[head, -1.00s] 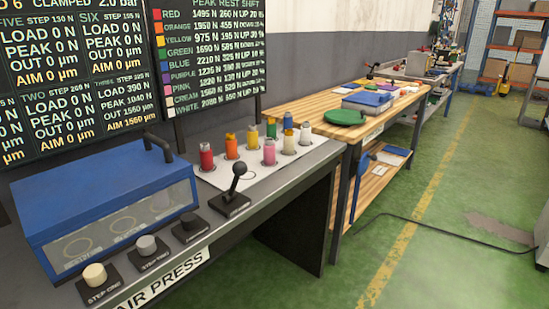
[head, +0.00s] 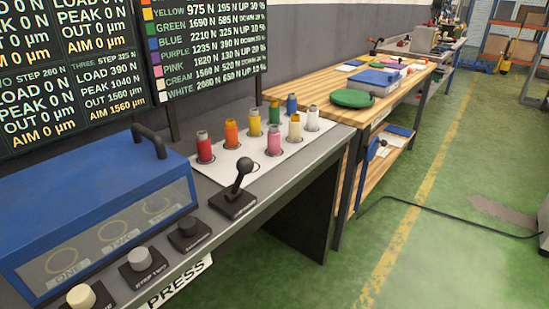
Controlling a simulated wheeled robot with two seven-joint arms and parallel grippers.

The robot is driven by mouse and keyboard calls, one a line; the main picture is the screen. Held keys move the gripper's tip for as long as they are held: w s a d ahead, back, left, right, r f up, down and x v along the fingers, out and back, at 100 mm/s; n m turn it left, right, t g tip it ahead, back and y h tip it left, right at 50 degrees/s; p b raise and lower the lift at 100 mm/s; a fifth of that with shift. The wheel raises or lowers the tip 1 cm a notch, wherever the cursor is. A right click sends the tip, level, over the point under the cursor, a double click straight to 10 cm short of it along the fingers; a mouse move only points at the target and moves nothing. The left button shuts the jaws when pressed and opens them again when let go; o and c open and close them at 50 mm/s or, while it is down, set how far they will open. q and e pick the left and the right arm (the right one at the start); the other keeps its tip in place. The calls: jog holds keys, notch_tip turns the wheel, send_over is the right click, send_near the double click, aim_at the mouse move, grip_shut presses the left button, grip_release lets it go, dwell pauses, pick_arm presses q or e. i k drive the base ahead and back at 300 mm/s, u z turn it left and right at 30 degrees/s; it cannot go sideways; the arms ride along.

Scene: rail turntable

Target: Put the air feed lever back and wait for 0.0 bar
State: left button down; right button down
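The air feed lever appears to be the black ball-topped lever (head: 242,177) on a black base at the front edge of the grey bench (head: 290,168). Its stick leans slightly to the right, and its base label is too small to read. The dark display board (head: 72,65) stands behind the bench. Its top is cut off, so no bar reading is in view; I see load, peak, out and aim lines. Neither of my grippers is in view, and nothing touches the lever.
A blue-lidded press box (head: 95,195) with a clear front stands left of the lever. Several knobs (head: 143,258) line the bench front. Coloured bottles (head: 231,133) stand on a white sheet behind the lever.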

aim_at(245, 166)
jog(key=k, duration=0.5)
jog(key=z, duration=1.05)
jog(key=i, duration=0.7)
jog(key=u, duration=0.85)
